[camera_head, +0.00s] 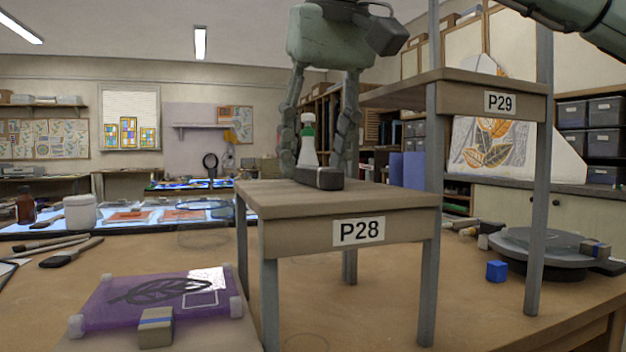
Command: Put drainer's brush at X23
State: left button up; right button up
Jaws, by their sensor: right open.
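My right gripper (318,160) hangs fingers-down over the small wooden stand labelled P28 (285,205). Its fingers are apart. I cannot tell whether the fingers touch either one. A brush with a wide dark head (70,253) lies on the table at the left. A thinner brush (48,243) lies beside it. I cannot tell which is the drainer's brush. No X23 label is readable. My left gripper is out of view.
A higher shelf labelled P29 (455,85) stands right of P28 on grey posts. A purple sheet with a leaf pattern (120,312) and a small block (155,328) lie front left. A blue cube (496,271) and a round turntable (545,246) are at the right.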

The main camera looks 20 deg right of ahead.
jog(key=shift+w+f, duration=0.15)
jog(key=shift+f, duration=0.1)
jog(key=shift+f, duration=0.15)
grip_shut()
dwell(0.4)
